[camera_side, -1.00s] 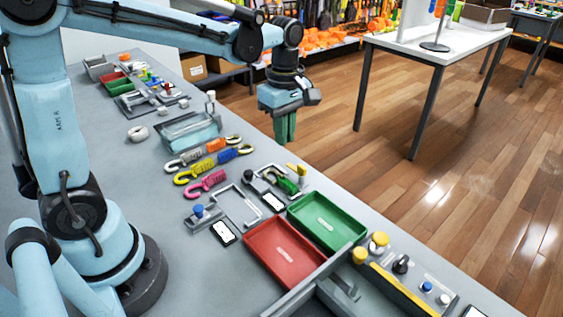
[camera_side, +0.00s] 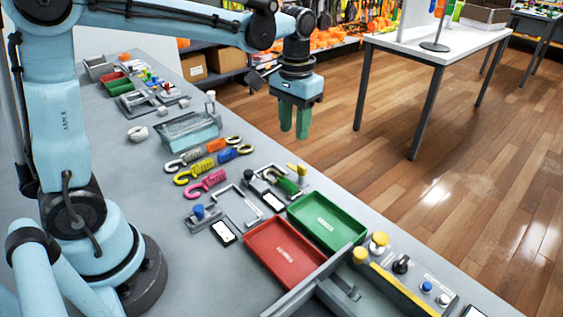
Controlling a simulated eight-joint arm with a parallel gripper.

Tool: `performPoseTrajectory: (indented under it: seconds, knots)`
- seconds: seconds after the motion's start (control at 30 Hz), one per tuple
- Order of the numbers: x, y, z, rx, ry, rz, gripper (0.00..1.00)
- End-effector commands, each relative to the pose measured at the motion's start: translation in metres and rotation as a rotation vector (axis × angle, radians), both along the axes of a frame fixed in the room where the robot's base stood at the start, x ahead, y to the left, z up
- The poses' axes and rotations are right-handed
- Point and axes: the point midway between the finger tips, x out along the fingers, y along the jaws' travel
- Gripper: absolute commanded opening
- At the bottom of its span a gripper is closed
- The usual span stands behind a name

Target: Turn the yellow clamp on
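A small yellow handle (camera_side: 298,169) sits on a bracket near the far edge of the bench, beside a green hook (camera_side: 286,184); it looks like the yellow clamp, but it is too small to tell how its lever stands. My gripper (camera_side: 295,121) hangs in the air above it in the picture, pointing down, clear of everything. Its two green fingers are apart with nothing between them. Two yellow knobs (camera_side: 379,241) also stand on the panel at the lower right.
Pink, yellow and orange hooks (camera_side: 205,184) lie left of the bracket. A red tray (camera_side: 285,255) and a green tray (camera_side: 325,222) stand in front. A clear box (camera_side: 188,130) and a white ring (camera_side: 137,134) are further back. The air around my gripper is free.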

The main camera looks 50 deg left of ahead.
Motion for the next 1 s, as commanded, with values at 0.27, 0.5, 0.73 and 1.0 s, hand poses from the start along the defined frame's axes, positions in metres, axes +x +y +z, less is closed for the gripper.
performPoseTrajectory:
  seconds: [0.27, 0.5, 0.73, 1.0]
  knots:
    - [0.009, -0.004, 0.007, -0.001, 0.001, -0.670, 0.37]
    - [0.016, -0.007, 0.012, -0.001, 0.001, -1.238, 0.37]
    - [0.020, -0.009, 0.016, -0.001, 0.000, -1.591, 0.37]
    - [0.021, -0.009, 0.006, -0.001, 0.001, -1.673, 0.37]
